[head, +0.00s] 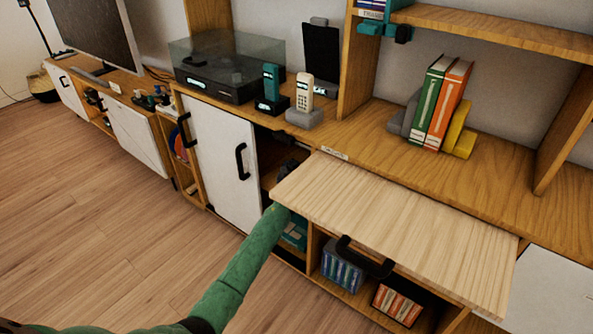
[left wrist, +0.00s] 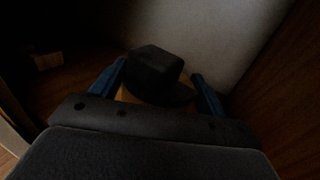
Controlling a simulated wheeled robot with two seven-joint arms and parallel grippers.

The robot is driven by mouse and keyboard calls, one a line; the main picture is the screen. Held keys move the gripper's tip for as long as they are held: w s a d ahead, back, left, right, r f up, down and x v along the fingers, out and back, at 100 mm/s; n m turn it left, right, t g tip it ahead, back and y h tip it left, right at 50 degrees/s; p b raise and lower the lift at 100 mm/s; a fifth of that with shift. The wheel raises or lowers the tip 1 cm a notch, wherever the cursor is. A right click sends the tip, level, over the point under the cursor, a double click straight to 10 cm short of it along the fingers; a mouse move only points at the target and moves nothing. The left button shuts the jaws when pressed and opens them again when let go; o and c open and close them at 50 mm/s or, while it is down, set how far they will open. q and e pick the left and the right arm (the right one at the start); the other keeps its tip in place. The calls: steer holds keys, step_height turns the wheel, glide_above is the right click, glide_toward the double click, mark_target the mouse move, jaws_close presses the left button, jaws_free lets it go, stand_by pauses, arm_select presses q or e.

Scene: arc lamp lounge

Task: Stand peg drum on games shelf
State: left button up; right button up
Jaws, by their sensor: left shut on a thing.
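My left arm reaches into the open dark compartment beside the white door, and my left gripper (head: 289,167) shows there only as a dark shape, partly behind the pull-out board. In the left wrist view my left gripper (left wrist: 157,86) has its two blue fingers on either side of a dark, blocky thing (left wrist: 157,64), and it is shut on it. This may be the peg drum; the light is too dim to tell its shape or whether it touches the surface below. My right gripper is not in view. I cannot tell which shelf is the games shelf.
The pale pull-out board (head: 400,220) juts out just right of my arm, above compartments with boxed cases (head: 342,270). A white door (head: 219,165) stands left of the opening. Handsets (head: 304,92) and books (head: 445,105) stand on the top. The floor (head: 90,220) is clear.

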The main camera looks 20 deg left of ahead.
arm_select(q)
steer(key=shift+r, duration=0.1)
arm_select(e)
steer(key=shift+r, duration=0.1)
arm_select(q)
steer(key=o, duration=1.5)
steer(key=shift+c, duration=0.2)
steer(key=o, duration=0.4)
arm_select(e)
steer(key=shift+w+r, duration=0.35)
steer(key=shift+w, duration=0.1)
arm_select(q)
steer(key=shift+o, duration=0.2)
steer(key=shift+r, duration=0.1)
steer(key=s+d+p, duration=0.1)
steer(key=s, duration=1.1)
steer(key=shift+d+p, duration=0.15)
steer(key=shift+p, duration=0.15)
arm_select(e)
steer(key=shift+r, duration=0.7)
